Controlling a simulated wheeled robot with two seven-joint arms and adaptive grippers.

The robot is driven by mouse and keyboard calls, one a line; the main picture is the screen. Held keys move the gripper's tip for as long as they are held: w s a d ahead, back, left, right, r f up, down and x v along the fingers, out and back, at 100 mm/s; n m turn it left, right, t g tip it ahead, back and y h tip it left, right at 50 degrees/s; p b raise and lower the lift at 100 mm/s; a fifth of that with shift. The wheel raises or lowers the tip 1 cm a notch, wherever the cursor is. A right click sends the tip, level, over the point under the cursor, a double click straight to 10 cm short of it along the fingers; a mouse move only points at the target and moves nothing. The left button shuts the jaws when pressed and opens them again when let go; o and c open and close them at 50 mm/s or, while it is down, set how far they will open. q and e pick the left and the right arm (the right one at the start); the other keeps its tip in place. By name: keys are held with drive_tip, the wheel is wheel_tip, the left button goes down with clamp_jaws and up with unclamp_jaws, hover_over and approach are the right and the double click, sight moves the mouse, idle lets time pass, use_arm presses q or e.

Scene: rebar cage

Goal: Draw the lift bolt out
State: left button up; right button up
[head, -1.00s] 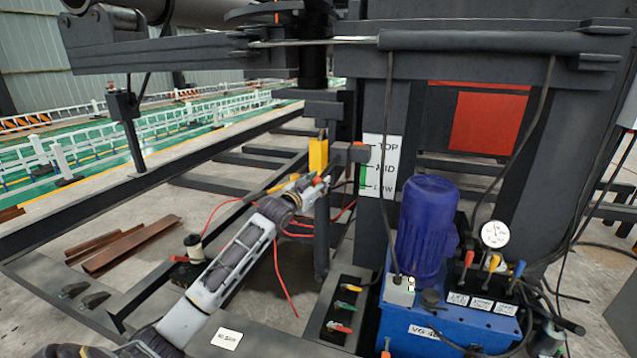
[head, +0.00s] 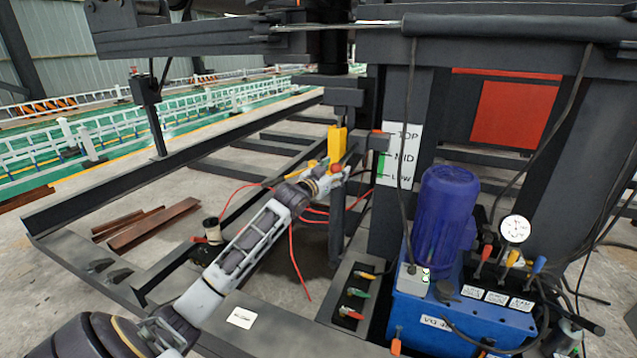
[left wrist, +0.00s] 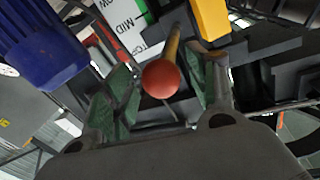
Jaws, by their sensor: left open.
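The lift bolt shows as a red ball knob (left wrist: 160,79) on a yellowish rod (left wrist: 173,42) in the left wrist view. In the head view its red knob (head: 336,168) is just below the yellow block (head: 337,143) on the dark post. My left gripper (head: 328,182) is at the knob. In the left wrist view its two green-padded fingers stand open on either side of the knob, with gaps visible. The rod's far end is hidden. My right gripper is in neither view.
A blue pump unit (head: 440,322) with a purple-blue motor (head: 445,225) and gauge stands right of the post. A TOP/MID/LOW scale (head: 402,155) is beside the bolt. Thin red cables (head: 293,262) hang behind my left arm. A lever panel (head: 352,296) stands below.

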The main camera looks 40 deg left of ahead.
use_arm(q)
drive_tip(key=s, duration=1.1)
drive_tip(key=shift+s+d, duration=0.15)
drive_tip(key=shift+d, duration=0.1)
idle(0.4)
idle(0.7)
